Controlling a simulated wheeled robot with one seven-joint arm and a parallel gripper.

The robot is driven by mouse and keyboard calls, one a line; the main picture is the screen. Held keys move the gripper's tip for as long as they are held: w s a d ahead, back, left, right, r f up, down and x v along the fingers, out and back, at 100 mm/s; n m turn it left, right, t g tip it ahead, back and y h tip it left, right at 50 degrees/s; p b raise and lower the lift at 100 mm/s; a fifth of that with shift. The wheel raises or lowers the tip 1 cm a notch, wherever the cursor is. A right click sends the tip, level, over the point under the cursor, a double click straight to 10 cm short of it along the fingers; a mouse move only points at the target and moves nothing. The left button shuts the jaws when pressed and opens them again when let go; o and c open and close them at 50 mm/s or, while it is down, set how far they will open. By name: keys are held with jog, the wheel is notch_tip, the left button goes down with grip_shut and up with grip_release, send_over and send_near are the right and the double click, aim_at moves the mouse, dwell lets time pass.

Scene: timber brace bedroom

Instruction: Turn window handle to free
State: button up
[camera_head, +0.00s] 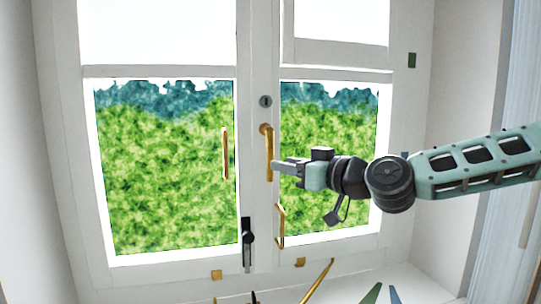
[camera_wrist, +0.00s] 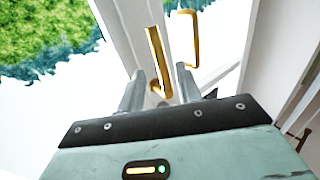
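A brass window handle (camera_head: 267,140) hangs roughly vertical on the white centre post of the window, its grip pointing down. It also shows in the wrist view (camera_wrist: 157,55), rising from between and beyond the fingertips. My gripper (camera_head: 275,167) reaches in from the right at the handle's lower part. In the wrist view my gripper's fingers (camera_wrist: 160,83) stand apart, with the handle's end in line with the gap and space showing on both sides. I cannot tell how deep the handle sits between the fingers.
Brass pull bars stand on the left sash (camera_head: 225,153) and right sash (camera_head: 280,227); the right one lies just below my gripper. A black latch (camera_head: 247,242) is low on the post, and a keyhole plate (camera_head: 265,101) above the handle. A curtain (camera_head: 503,170) hangs far right.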

aim_at(268, 155)
jog(key=shift+p+x, duration=0.95)
jog(key=shift+x, duration=1.9)
jog(key=shift+c, duration=0.3)
jog(key=shift+d, duration=0.1)
grip_shut()
